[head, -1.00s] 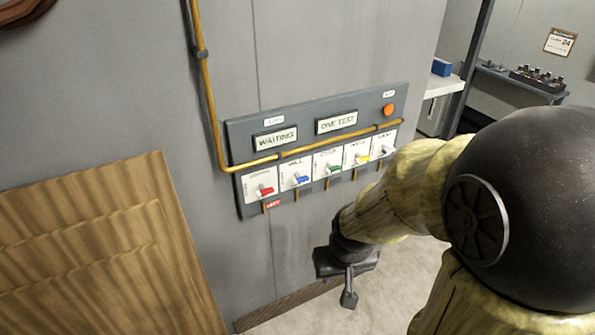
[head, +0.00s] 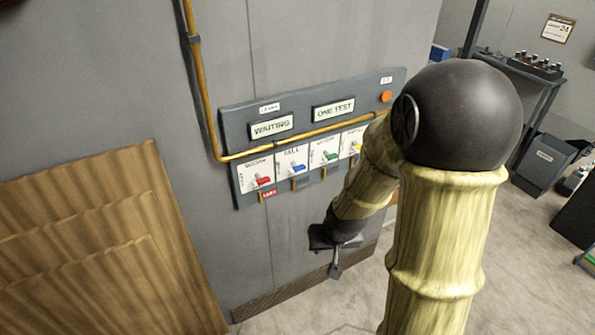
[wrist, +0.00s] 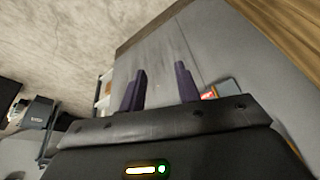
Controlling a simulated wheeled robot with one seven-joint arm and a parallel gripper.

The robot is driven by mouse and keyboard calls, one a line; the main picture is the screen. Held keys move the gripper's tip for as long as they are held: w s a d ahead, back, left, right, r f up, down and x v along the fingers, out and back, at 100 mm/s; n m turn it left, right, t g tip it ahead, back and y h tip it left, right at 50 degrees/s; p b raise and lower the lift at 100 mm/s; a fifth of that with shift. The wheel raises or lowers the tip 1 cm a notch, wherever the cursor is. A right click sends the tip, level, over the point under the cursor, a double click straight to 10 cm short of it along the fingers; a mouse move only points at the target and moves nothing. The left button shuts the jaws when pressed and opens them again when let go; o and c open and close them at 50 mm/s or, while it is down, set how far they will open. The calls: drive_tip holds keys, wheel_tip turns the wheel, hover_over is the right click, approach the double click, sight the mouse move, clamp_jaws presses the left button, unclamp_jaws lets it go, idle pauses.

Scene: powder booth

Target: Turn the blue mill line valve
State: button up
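The blue valve handle (head: 298,169) sits on a white plate in the lower row of the grey wall panel (head: 232,122). The plate's label looks like "MILL". A red handle (head: 261,182) is to its left, and a green handle (head: 329,157) and a yellow handle are to its right. My gripper (head: 335,270) is below the panel and to the right of the blue handle, apart from it. In the wrist view my gripper's two dark fingers (wrist: 160,84) stand apart with nothing between them.
A yellow pipe (head: 207,95) runs down the wall and across the panel. Signs reading "WAITING" (head: 271,127) and "ONE TEST" (head: 334,110) sit above it. A wooden panel (head: 95,240) is at lower left. A grey bin (head: 543,164) stands at right on open floor.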

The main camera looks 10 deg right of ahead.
drive_tip(key=w+a+f+m+t+y+b, duration=0.2)
drive_tip(key=w+f+m+t+y, duration=0.3)
drive_tip(key=w+f, duration=0.5)
drive_tip(key=w+d+r+m+t+b, duration=0.1)
drive_tip(key=w+d+r+m+t, duration=0.5)
drive_tip(key=w+m+t, duration=0.1)
drive_tip(key=shift+w+d+m+t, duration=0.15)
drive_tip(key=shift+w+m+t, duration=0.25)
drive_tip(key=shift+m+t, duration=0.3)
drive_tip(key=p, duration=0.4)
approach(297, 167)
drive_tip(key=x, duration=1)
drive_tip(key=shift+f, duration=0.3)
